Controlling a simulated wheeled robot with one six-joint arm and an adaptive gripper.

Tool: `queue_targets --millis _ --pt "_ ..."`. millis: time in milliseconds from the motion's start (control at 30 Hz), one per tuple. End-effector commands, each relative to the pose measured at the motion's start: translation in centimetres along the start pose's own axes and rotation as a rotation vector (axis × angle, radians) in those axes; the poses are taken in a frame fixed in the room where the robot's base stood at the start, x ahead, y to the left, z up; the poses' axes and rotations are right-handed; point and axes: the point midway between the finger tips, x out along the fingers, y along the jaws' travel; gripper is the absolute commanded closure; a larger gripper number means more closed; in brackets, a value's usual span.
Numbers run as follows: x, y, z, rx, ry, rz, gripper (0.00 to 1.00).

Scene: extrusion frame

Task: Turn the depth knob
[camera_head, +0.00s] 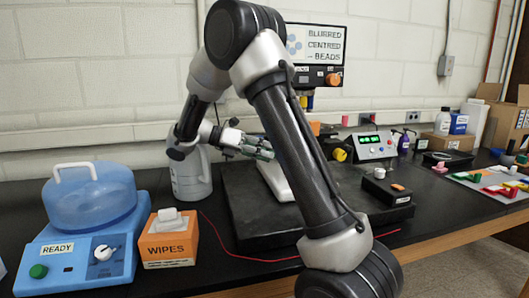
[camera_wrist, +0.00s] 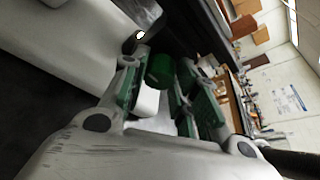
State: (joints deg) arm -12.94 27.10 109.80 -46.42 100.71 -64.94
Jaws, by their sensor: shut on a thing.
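A green round knob (camera_wrist: 160,70) sits between the fingers of my gripper (camera_wrist: 162,82) in the wrist view, beside a white housing (camera_wrist: 70,40). My gripper's green-padded fingers are closed on it. In the head view my gripper (camera_head: 252,146) is above the dark slab, at a white instrument (camera_head: 276,180); the knob cannot be made out there. A screen (camera_head: 315,45) behind my arm reads "BLURRED", "CENTRED", "BEADS", its left edge partly hidden by my arm. No knob label is readable.
A dark slab (camera_head: 245,215) bears the instrument and a small black box (camera_head: 387,187). A white jug (camera_head: 190,178), a wipes box (camera_head: 167,240) and a blue machine (camera_head: 80,265) stand left. A red wire (camera_head: 225,250) crosses the bench. A display unit (camera_head: 375,147) stands right.

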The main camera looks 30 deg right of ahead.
Motion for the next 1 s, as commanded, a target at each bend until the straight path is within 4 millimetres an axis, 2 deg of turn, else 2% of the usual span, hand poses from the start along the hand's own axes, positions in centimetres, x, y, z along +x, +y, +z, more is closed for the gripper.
queue_targets --millis 267,300,400,767,867,1000 --pt "0.0 0.0 0.0 0.0 0.0 0.001 0.94" --pt "0.0 0.0 0.0 0.0 0.0 0.001 0.67" --pt "0.0 0.0 0.0 0.0 0.0 0.001 0.49" --pt "-0.3 0.0 0.0 0.001 0.0 0.001 0.49" --pt "-1.4 0.1 0.0 0.001 0.0 0.002 0.49" --pt "-4.2 0.1 0.0 0.002 -0.001 0.004 0.49"
